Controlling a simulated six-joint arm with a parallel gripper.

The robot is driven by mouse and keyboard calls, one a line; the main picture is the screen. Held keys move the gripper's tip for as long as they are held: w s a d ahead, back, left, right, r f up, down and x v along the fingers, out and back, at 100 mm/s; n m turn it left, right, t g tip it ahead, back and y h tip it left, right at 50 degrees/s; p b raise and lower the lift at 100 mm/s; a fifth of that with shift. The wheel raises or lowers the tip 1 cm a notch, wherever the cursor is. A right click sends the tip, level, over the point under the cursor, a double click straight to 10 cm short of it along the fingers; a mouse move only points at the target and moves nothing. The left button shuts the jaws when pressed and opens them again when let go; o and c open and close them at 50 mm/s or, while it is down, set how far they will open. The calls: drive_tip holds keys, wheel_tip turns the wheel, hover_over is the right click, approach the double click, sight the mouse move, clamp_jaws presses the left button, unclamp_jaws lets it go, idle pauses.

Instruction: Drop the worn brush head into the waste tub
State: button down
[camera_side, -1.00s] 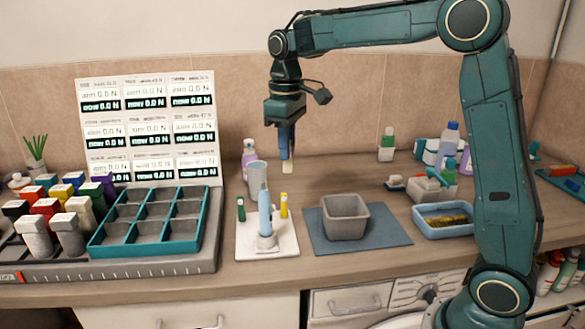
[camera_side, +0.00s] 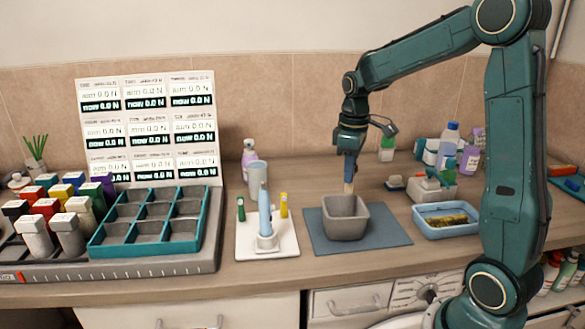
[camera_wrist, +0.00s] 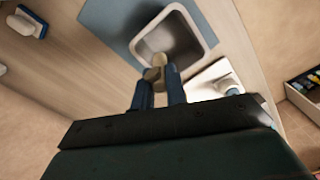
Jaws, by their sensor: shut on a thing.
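My gripper (camera_side: 349,176) is shut on a small cream brush head (camera_side: 348,188), which points down. The brush head hangs just above the back rim of the grey waste tub (camera_side: 345,226), which stands on a blue-grey mat (camera_side: 392,233). In the wrist view the brush head (camera_wrist: 157,72) shows between my blue fingertips (camera_wrist: 159,88), overlapping the near edge of the tub's opening (camera_wrist: 172,35). The blue brush handle (camera_side: 265,213) stands upright on a white base to the left of the tub.
A teal compartment tray (camera_side: 150,238) and several capped bottles stand at the left. A blue dish (camera_side: 440,231) with a sponge sits right of the mat. Green and yellow small tubes flank the handle.

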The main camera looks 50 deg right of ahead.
sight(348, 189)
drive_tip(key=shift+f, duration=0.15)
drive_tip(key=shift+f, duration=2.85)
drive_tip(key=c, duration=1.3)
unclamp_jaws()
drive_tip(key=shift+c, duration=0.2)
drive_tip(key=shift+r, duration=0.15)
wheel_tip(348, 189, up, 14)
drive_tip(key=shift+f, duration=0.25)
